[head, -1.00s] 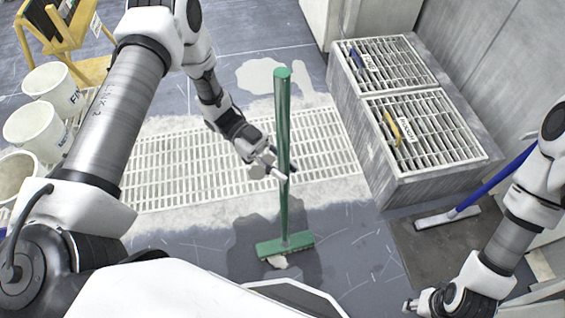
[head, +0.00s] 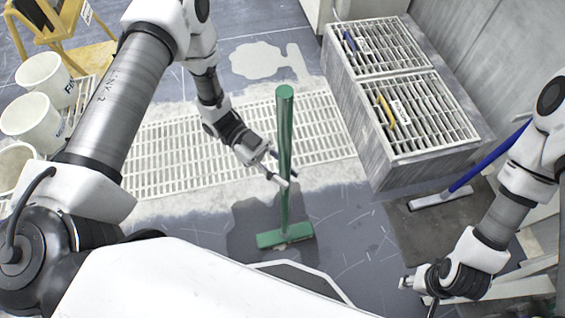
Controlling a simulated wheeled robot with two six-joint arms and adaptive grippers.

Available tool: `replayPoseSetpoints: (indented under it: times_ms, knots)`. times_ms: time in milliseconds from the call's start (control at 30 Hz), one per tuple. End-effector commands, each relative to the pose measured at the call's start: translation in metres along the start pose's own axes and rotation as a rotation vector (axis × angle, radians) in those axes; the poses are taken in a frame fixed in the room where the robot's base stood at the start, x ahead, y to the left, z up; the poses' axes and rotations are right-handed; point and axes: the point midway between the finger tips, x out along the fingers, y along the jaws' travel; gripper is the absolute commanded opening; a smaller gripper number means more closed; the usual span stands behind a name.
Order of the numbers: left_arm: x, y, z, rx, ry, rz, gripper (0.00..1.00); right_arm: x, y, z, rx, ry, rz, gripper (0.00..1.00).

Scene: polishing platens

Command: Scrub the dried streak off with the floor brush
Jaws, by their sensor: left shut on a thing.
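The floor brush has a long green handle (head: 285,130) and a green head (head: 270,239) that rests on the dark floor. The handle stands nearly upright. My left gripper (head: 281,180) is shut on the lower half of the handle. Only a small pale trace of the dried streak (head: 283,246) shows at the front edge of the brush head; the head hides any more of it. My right gripper (head: 406,283) is low at the right, away from the brush; its finger gap is too small to make out.
A pale floor grate (head: 170,160) runs behind the brush. A grey bench with slatted trays (head: 400,165) stands to the right, beside a blue-handled squeegee (head: 440,200) on a dark mat. White buckets (head: 30,118) stand at the left. A pale patch (head: 255,60) lies beyond the grate.

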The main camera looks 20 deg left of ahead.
Motion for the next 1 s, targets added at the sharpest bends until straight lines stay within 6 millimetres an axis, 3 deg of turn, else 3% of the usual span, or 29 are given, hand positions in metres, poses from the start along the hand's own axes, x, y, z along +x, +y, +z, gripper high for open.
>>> replayPoseSetpoints:
  times_ms: [133,533,1000]
  knots:
    - [0.011,0.009,-0.005,-0.006,0.004,0.002,0.0,-0.008,0.0,0.0,0.0,0.0,0.0,0.4]
    - [0.014,0.012,-0.004,-0.003,0.004,0.0,0.0,-0.008,0.0,0.0,0.0,0.0,0.0,0.4]
    - [0.034,0.026,-0.003,-0.003,0.004,0.001,0.0,-0.011,0.0,0.0,0.0,0.0,0.0,0.4]
